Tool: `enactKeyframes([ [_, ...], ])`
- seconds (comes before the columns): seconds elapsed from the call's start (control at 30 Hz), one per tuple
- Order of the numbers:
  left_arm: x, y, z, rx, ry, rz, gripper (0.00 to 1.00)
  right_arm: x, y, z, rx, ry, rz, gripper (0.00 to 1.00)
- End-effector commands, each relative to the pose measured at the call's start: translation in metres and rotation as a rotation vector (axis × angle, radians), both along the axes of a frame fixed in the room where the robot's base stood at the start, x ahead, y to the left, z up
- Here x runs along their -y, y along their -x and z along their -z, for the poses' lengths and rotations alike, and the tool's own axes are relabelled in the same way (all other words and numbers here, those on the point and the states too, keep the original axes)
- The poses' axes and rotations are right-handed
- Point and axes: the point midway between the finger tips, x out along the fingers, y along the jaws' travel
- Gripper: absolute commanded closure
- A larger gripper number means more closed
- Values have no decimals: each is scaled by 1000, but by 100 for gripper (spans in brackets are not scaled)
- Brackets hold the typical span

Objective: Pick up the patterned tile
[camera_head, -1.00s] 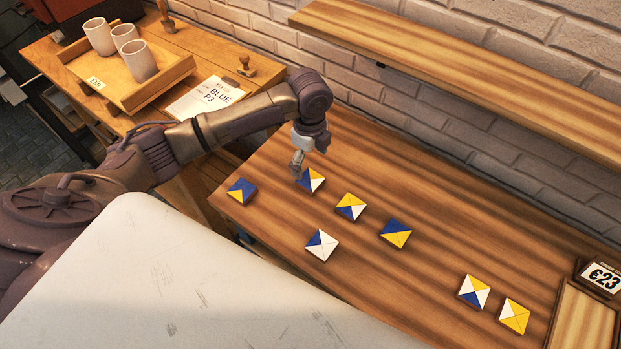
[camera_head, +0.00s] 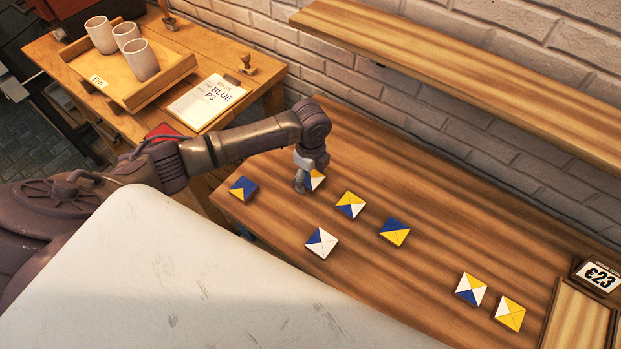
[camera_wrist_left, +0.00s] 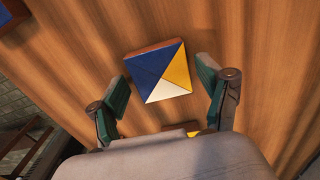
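A patterned tile (camera_wrist_left: 159,74) with blue, yellow and white triangles lies on the wooden table in the left wrist view, just beyond and between my left fingertips. My left gripper (camera_wrist_left: 164,96) is open, with a green-padded finger on each side and nothing held. In the head view the left gripper (camera_head: 301,184) is low over the table, in front of a tile (camera_head: 316,180) that it partly hides. Other patterned tiles lie apart: a blue and yellow one (camera_head: 243,189), a mostly white one (camera_head: 321,243), and several more to the right. My right gripper is not in view.
A wooden shelf (camera_head: 450,75) runs along the brick wall above the table (camera_head: 420,290). A side table at upper left holds a tray (camera_head: 110,85) with cups and a clipboard (camera_head: 207,101).

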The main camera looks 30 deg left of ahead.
Motion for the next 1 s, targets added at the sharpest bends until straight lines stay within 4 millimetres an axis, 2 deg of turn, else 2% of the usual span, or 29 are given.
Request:
enactKeyframes([
  [0.03,0,0,0,0,0,0,37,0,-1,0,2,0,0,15],
  [0.2,0,0,0,0,0,-1,65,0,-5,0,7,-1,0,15],
  [0.3,0,0,-1,1,0,-1,78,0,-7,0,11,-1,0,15],
  [0.67,0,-1,-8,3,1,0,79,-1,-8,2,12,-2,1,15],
  [0.77,-1,-2,-18,4,0,-1,79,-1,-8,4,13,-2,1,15],
  [0.9,1,-2,-44,6,1,1,79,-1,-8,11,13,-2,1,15],
  [1.0,27,0,-55,4,5,5,79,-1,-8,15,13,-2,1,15],
])
